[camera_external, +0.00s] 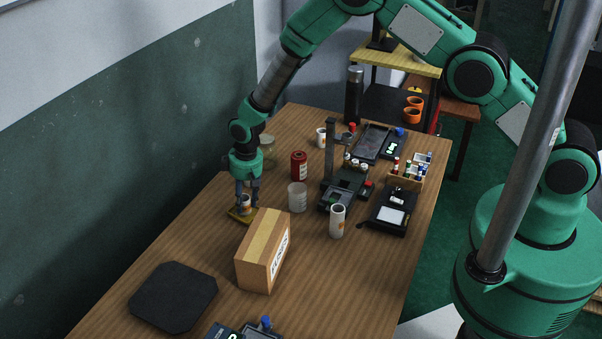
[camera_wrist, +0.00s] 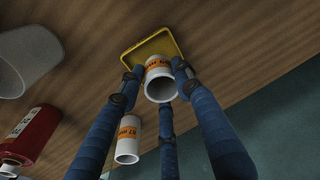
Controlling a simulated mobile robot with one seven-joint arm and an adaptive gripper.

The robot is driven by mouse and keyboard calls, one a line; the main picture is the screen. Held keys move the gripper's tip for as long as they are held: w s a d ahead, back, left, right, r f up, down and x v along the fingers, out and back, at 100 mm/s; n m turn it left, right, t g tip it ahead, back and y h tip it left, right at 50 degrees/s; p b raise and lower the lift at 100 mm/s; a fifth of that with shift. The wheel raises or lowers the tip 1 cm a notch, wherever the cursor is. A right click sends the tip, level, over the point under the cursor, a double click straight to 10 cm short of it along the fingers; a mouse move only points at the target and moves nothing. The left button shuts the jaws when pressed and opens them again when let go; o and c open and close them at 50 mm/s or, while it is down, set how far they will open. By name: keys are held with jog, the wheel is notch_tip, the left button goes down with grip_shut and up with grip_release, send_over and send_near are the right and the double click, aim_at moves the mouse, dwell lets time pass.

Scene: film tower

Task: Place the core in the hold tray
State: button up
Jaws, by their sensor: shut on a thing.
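My gripper (camera_external: 246,199) is low over the yellow tray (camera_external: 233,216) at the wall side of the table. Its blue fingers are shut around a white core with an orange label (camera_wrist: 159,70). The core is upright, with its open end toward the wrist camera. Its lower end is over the yellow tray, which also shows in the wrist view (camera_wrist: 131,59); I cannot tell whether it touches the tray floor. A second white core with an orange label (camera_wrist: 127,140) stands apart from the tray in the wrist view.
A clear beaker (camera_external: 297,197) and a red can (camera_external: 299,165) stand right of my gripper. A cardboard box (camera_external: 263,251) stands close in front of the tray. Several devices and a white cylinder (camera_external: 337,221) fill the right side. The table's near left holds a black mat (camera_external: 173,297).

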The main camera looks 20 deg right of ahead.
jog(key=shift+f, duration=0.25)
jog(key=shift+f, duration=0.1)
jog(key=o, duration=1.2)
jog(key=shift+s+d+r, duration=0.15)
jog(key=shift+r, duration=1.9)
jog(key=shift+s+d+r, duration=0.1)
jog(key=shift+d+r, duration=0.1)
jog(key=shift+r, duration=1.8)
jog(key=shift+s+d+r, duration=0.15)
jog(key=shift+r, duration=1.9)
